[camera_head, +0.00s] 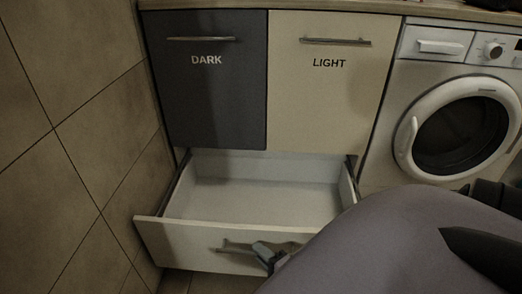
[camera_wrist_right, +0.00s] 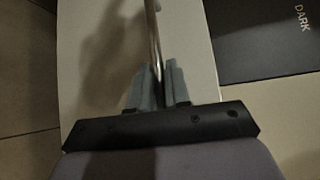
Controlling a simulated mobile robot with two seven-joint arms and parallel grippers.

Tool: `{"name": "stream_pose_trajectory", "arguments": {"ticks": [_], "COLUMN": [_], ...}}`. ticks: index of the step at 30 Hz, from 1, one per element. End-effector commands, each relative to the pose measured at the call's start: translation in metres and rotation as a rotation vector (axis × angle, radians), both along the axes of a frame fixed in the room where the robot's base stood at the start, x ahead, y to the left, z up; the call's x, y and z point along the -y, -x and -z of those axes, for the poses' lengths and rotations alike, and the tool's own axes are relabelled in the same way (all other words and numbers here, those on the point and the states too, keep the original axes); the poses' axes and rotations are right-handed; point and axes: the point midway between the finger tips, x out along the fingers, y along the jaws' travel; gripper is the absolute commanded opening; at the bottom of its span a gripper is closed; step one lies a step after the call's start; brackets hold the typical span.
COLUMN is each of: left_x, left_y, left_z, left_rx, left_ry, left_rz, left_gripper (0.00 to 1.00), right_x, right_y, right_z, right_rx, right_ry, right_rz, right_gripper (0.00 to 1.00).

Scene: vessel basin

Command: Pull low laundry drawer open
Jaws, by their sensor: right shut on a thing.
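The low laundry drawer (camera_head: 195,247) is pulled out below the two cabinet doors, and its empty white inside shows. Its cream front also fills the middle of the right wrist view (camera_wrist_right: 195,45). A metal bar handle (camera_head: 232,246) runs along the drawer front. My right gripper (camera_head: 268,253) is at this handle, and my grey arm hides the right end of the drawer front. In the right wrist view my gripper's two grey fingers (camera_wrist_right: 160,85) are closed around the handle bar (camera_wrist_right: 153,30). My left gripper is not in view.
A dark door (camera_head: 207,95) marked DARK and a cream door (camera_head: 325,100) marked LIGHT are shut above the drawer. A washing machine (camera_head: 425,80) stands at the right. A tiled wall (camera_head: 75,130) is close on the left.

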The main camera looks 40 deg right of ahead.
Motion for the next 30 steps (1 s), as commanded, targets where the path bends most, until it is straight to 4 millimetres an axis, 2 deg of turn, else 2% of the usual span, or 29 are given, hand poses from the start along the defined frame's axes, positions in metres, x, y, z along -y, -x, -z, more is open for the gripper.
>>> {"name": "stream_pose_trajectory", "arguments": {"ticks": [12, 13, 14, 24, 30], "left_x": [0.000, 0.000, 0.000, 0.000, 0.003], "left_y": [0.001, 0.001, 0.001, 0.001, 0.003], "left_z": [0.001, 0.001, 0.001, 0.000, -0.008], "left_rx": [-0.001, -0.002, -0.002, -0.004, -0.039], "left_ry": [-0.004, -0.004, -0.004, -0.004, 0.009], "left_rz": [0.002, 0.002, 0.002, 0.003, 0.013], "left_gripper": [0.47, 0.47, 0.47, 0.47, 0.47], "right_x": [0.001, 0.001, 0.001, 0.001, 0.001], "right_y": [0.001, 0.001, 0.001, 0.000, 0.000], "right_z": [0.000, 0.000, 0.000, -0.002, -0.026], "right_rx": [-0.002, -0.002, -0.002, 0.000, 0.002], "right_ry": [0.001, 0.001, 0.001, 0.000, -0.002], "right_rz": [0.003, 0.003, 0.003, 0.001, 0.003], "right_gripper": [0.00, 0.27, 0.36, 0.36, 0.36]}}
